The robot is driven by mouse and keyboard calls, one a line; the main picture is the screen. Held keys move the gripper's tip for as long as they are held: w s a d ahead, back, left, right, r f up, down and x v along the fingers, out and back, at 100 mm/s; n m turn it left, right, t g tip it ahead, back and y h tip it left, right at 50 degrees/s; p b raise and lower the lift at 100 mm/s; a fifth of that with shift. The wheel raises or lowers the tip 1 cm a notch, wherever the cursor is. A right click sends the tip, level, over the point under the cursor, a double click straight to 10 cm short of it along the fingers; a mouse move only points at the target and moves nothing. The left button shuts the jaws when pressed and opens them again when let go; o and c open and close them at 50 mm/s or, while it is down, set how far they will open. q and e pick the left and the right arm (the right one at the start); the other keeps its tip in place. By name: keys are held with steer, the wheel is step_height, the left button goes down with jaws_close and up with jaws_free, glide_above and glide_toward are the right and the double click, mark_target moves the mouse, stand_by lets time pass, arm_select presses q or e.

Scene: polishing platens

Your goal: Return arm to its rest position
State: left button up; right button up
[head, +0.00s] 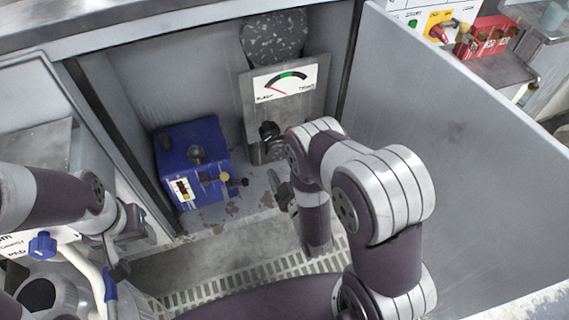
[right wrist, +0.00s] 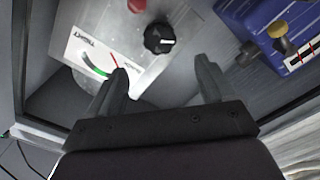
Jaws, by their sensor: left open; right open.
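My right arm bends in over the bay in the head view. Its gripper (head: 281,190) is partly hidden there by my own arm, below the gauge panel. In the right wrist view the right gripper (right wrist: 166,84) is open, with nothing between its fingers. A black knob (right wrist: 159,38) is beyond the fingers, apart from them; the knob also shows in the head view (head: 269,134). My left gripper (head: 118,262) is at the left, near a white panel and a pale curved pipe, and holds nothing that I can see.
A gauge panel (head: 286,83) stands at the back of the bay. A blue box (head: 197,160) with small knobs sits left of it. A tall grey wall (head: 465,140) bounds the right side. A slotted grate (head: 225,288) lies below. A blue knob (head: 42,245) is near my left arm.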

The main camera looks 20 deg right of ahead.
stand_by(0.4)
steer(key=s+f+m+g, duration=0.4)
steer(key=s+f+g, duration=0.1)
steer(key=f+g, duration=0.55)
steer(key=s+d+r+m+g, duration=0.1)
steer(key=s+r+m+g, duration=0.25)
steer(key=s+r, duration=0.35)
steer(key=s+d+r+m+g, duration=0.15)
steer(key=s+r+g, duration=0.3)
steer(key=r, duration=0.45)
step_height(320, 180, up, 42)
steer(key=w+t+p, duration=0.2)
steer(key=p, duration=3.4)
steer(key=shift+w+a+m+h, duration=0.2)
steer(key=shift+m+h, duration=0.1)
steer(key=shift+m, duration=0.1)
